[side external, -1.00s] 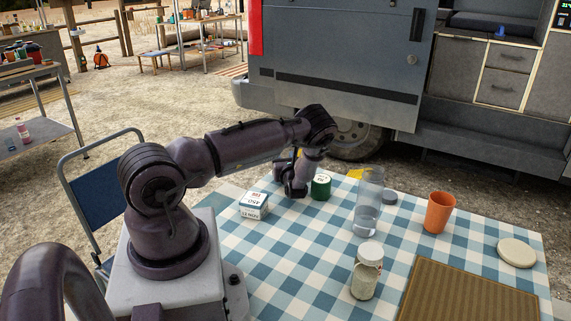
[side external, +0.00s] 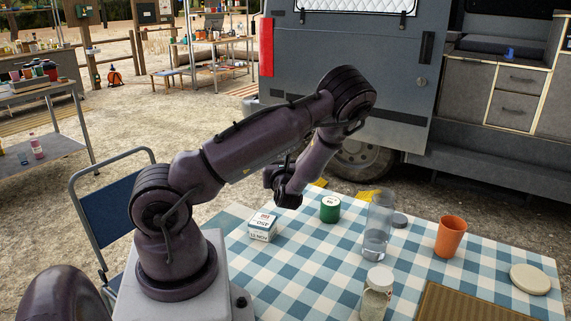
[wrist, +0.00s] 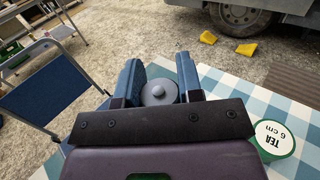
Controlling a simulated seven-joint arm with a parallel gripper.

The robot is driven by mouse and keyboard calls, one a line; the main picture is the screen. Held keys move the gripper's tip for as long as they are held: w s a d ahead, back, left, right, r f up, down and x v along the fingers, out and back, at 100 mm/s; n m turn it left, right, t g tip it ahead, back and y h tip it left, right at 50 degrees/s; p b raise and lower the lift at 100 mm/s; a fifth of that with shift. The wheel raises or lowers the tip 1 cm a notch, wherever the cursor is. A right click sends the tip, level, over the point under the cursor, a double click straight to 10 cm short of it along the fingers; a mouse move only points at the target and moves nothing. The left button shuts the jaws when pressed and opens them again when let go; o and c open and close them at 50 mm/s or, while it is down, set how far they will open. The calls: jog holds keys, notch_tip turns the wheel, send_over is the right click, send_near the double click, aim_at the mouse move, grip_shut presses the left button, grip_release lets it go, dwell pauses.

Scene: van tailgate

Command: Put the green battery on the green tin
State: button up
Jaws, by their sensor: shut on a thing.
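The green tin (side external: 330,209) stands upright on the checked cloth near its far edge. In the wrist view its white lid (wrist: 274,139), marked "TEA 6 cm", shows at the lower right. My gripper (side external: 284,190) is raised left of the tin in the side view. In the wrist view my gripper (wrist: 158,78) is shut on a round thing with a grey end and a small central nub, which looks like the battery (wrist: 158,94). Its green side is not clearly seen, and my gripper hides it in the side view.
A white-and-blue box (side external: 262,227) stands left of the tin. Yellow wedges (wrist: 205,47) lie on the ground beyond.

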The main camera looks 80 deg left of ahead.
jog(key=w+d+r+m+t, duration=0.1)
jog(key=w+d+r+t, duration=0.1)
jog(key=w+d+r, duration=0.35)
send_over(330, 198)
jog(key=f, duration=0.7)
jog(key=shift+s+d+f, duration=0.2)
jog(key=shift+s+d, duration=0.1)
jog(key=shift+s, duration=0.1)
jog(key=shift+w+a+f, duration=0.25)
jog(key=shift+w+f, duration=0.1)
jog(key=shift+f, duration=0.15)
jog(key=shift+w+a+f, duration=0.1)
jog(key=shift+f, duration=1.55)
jog(key=shift+f, duration=0.2)
jog(key=o, duration=1)
jog(key=shift+c, duration=0.2)
